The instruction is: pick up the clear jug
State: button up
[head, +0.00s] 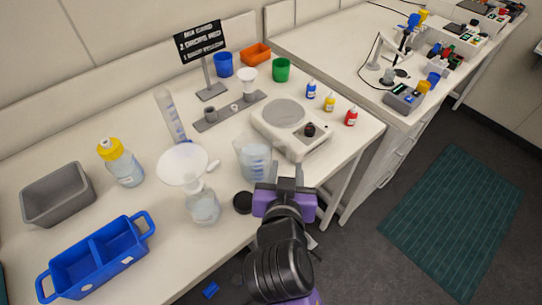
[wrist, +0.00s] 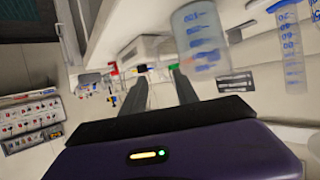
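The clear jug (head: 253,158) is a see-through vessel with blue volume marks. It stands on the bench in front of the white stirrer, and it also shows at the top of the wrist view (wrist: 201,38). My gripper (head: 286,172) is at the bench's front edge, just right of the jug in the head view. In the wrist view the two dark fingers (wrist: 160,88) are apart with nothing between them. The jug is beyond and to the right of the fingers there, not between them. Whether a finger touches it cannot be told.
The white stirrer (head: 291,128) stands close behind the jug. A flask with a funnel (head: 183,165) and a black disc (head: 242,203) are to its left. A measuring cylinder (head: 171,115) stands further back. A blue tray (head: 97,258) and grey bin (head: 58,193) are at left.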

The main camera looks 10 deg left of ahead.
aim_at(288, 153)
jog(key=x, duration=0.2)
jog(key=shift+w+f, duration=0.1)
jog(key=shift+w, duration=0.25)
jog(key=shift+f+p+x, duration=0.15)
jog(key=shift+p+x, duration=0.3)
jog(key=shift+x, duration=0.8)
jog(key=shift+f+p+x, duration=0.1)
jog(key=shift+p+x, duration=0.3)
jog(key=shift+x, duration=0.85)
jog(key=shift+s, duration=0.15)
grip_shut()
jog(key=shift+r, duration=0.1)
